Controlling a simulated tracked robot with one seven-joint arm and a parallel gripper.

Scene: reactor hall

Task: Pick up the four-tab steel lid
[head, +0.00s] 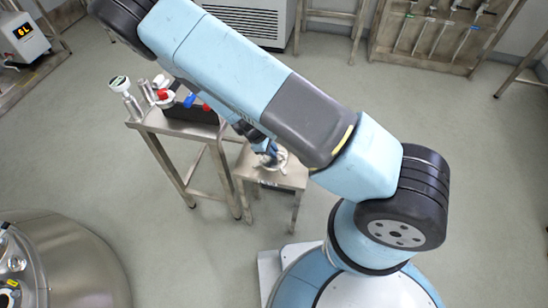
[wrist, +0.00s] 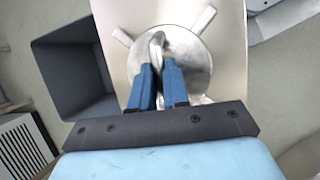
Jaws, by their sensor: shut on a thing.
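The round steel lid (wrist: 197,58) lies under my gripper in the wrist view, with tabs sticking out at its rim; the near side is partly hidden by the fingers. In the head view the lid (head: 281,157) shows at the small steel table, mostly hidden by my arm. My gripper (wrist: 159,68) has its blue fingers closed on the raised grip at the lid's middle. In the head view my gripper (head: 268,155) points down over the table. I cannot tell whether the lid touches the tabletop.
The small steel table (head: 290,178) stands beside a taller steel table (head: 150,122) with valves and fittings. A dark open bin (wrist: 72,65) is left of the tabletop in the wrist view. A large steel vessel (head: 75,265) is at lower left. Open floor lies right.

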